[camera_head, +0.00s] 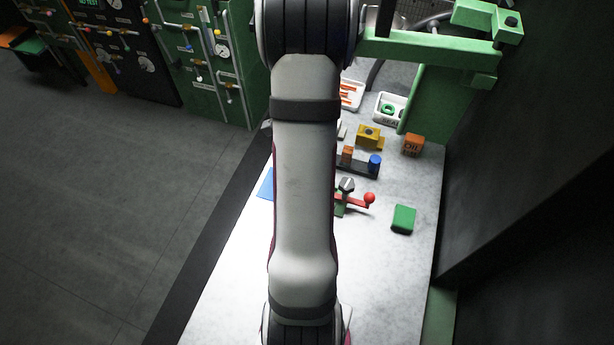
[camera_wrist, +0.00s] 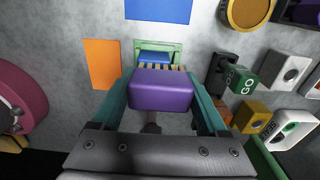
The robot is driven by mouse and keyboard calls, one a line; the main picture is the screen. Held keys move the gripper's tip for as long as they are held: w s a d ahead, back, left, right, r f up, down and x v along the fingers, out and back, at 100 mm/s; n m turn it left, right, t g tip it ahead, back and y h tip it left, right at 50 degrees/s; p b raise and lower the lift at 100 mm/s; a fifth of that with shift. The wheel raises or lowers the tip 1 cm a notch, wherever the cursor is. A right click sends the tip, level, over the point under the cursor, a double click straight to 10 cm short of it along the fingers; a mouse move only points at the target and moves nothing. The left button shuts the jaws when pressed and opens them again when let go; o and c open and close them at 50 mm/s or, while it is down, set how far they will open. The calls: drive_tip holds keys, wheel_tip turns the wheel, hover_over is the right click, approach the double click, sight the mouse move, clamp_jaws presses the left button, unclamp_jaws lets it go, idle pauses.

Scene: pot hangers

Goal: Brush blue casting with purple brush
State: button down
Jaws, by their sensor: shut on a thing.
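In the wrist view my gripper (camera_wrist: 158,80) is shut on the purple brush (camera_wrist: 160,92), a purple block with pale tan bristles on its far side. The blue casting (camera_wrist: 154,56) lies just past the bristles, inside a light green frame (camera_wrist: 176,47). The brush hides part of the casting, and I cannot tell whether the bristles touch it. In the head view my own arm hides the gripper, the brush and the casting.
An orange square (camera_wrist: 102,64) and a blue square (camera_wrist: 158,9) lie beside the frame. A dark-and-green GO block (camera_wrist: 245,78) stands right. In the head view, a red-ball lever (camera_head: 368,198), green block (camera_head: 403,218) and OIL block (camera_head: 413,146) occupy the right side of the table.

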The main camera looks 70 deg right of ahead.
drive_tip(key=shift+d, duration=0.95)
drive_tip(key=shift+r, duration=4.4)
drive_tip(key=shift+w, duration=0.1)
drive_tip(key=w+a+r+n, duration=0.4)
drive_tip(key=w+a+n, duration=0.3)
drive_tip(key=w+n, duration=0.3)
drive_tip(key=w+a+r+n, duration=0.4)
drive_tip(key=w+a+n, duration=0.3)
drive_tip(key=w+n, duration=0.2)
drive_tip(key=w+a+r+n, duration=0.2)
drive_tip(key=a+r+n, duration=0.1)
drive_tip(key=a+n, duration=0.5)
drive_tip(key=w+a+r+n, duration=0.3)
drive_tip(key=a+n, duration=0.6)
drive_tip(key=a, duration=0.3)
drive_tip(key=shift+w+r, duration=0.15)
drive_tip(key=shift+r, duration=0.1)
drive_tip(key=shift+d, duration=0.1)
